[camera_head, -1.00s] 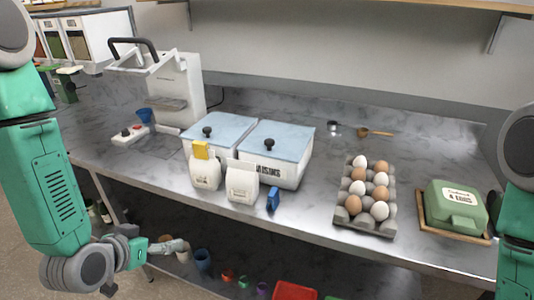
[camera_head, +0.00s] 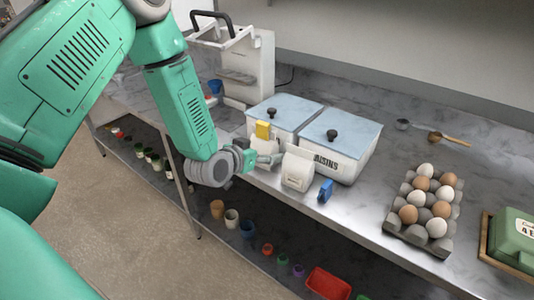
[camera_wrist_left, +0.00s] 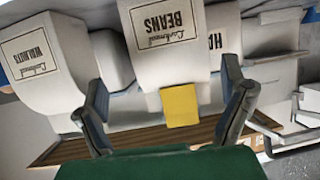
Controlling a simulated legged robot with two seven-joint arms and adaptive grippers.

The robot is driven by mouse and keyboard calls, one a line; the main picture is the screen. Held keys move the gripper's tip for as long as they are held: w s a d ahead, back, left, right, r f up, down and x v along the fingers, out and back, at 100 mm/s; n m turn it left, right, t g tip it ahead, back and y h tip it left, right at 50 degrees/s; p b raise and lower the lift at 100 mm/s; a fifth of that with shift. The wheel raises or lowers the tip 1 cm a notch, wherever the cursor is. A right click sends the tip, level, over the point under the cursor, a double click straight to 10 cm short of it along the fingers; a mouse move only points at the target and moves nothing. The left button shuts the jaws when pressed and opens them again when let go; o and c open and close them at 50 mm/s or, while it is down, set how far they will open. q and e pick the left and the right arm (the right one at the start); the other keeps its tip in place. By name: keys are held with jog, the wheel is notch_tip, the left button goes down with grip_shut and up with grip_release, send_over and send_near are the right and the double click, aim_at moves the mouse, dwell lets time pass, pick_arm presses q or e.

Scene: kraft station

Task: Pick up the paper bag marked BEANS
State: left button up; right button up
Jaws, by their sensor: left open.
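The paper bag marked BEANS (camera_wrist_left: 165,62) is white with a yellow clip (camera_wrist_left: 180,106) at its top; it appears upside down in the left wrist view. In the head view, the white bag with the yellow clip (camera_head: 263,130) stands at the counter's front edge, partly hidden by my left gripper (camera_head: 270,160). That gripper is open in front of the bag. In the left wrist view its fingers (camera_wrist_left: 166,92) lie on either side of the clip and the bag's upper part. Contact cannot be told. My right gripper is out of view.
A bag marked WALNUTS (camera_wrist_left: 40,55) stands beside it, also seen in the head view (camera_head: 298,170). Close behind are two blue-lidded bins (camera_head: 340,130). A blue clip (camera_head: 325,190) and an egg tray (camera_head: 392,222) are to the right. Cups and a red tray (camera_head: 327,283) sit below.

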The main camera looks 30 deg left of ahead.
aim_at(261, 150)
pick_arm(q)
jog(key=w+f, duration=0.1)
jog(key=w+a, duration=0.1)
jog(key=w+f, duration=0.1)
jog(key=w, duration=0.1)
jog(key=shift+a+f, duration=0.25)
jog(key=shift+f, duration=0.1)
jog(key=shift+a, duration=0.25)
jog(key=shift+d+r, duration=0.1)
jog(key=shift+d, duration=0.35)
jog(key=c, duration=1.5)
jog(key=shift+d, duration=0.2)
jog(key=shift+r, duration=0.1)
jog(key=shift+a, duration=0.1)
